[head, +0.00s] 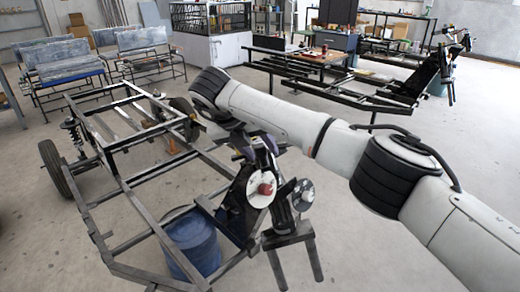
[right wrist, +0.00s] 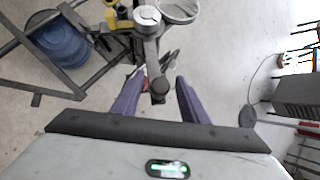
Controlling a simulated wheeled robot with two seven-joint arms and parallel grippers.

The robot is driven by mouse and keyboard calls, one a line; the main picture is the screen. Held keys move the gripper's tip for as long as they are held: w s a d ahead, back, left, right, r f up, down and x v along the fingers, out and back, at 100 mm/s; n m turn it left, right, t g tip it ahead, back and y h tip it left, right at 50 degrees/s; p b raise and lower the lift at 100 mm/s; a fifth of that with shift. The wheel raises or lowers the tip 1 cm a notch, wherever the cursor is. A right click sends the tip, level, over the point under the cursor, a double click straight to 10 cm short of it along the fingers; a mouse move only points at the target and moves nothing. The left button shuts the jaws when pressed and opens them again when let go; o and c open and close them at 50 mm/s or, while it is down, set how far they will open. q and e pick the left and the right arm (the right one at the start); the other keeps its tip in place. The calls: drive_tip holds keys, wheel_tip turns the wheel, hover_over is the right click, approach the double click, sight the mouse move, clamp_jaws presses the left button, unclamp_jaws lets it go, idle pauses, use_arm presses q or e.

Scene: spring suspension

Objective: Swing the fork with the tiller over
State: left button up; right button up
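The fork (head: 289,236), a dark crosspiece with two prongs, stands at the front end of the black tube frame (head: 130,185). Pale round discs sit above it, one with a red centre (head: 264,189). The tiller (right wrist: 158,86) appears in the right wrist view as a dark grey bar with a rounded end. My right gripper (right wrist: 160,77) has two purple fingers spread apart, one on each side of the tiller's end, with gaps visible. In the head view my right gripper (head: 262,150) is just above the discs, and my arm hides part of the area. My left gripper is out of view.
A blue drum (head: 192,243) stands inside the frame, close to the fork. A wheel (head: 56,168) and a spring (head: 74,132) are on the frame's left. Another black frame (head: 335,85) and a bench stand behind. Open floor lies left of the frame.

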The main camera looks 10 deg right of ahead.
drive_tip(key=b+v, duration=0.1)
drive_tip(key=v, duration=0.9)
drive_tip(key=shift+s+a+r, duration=0.1)
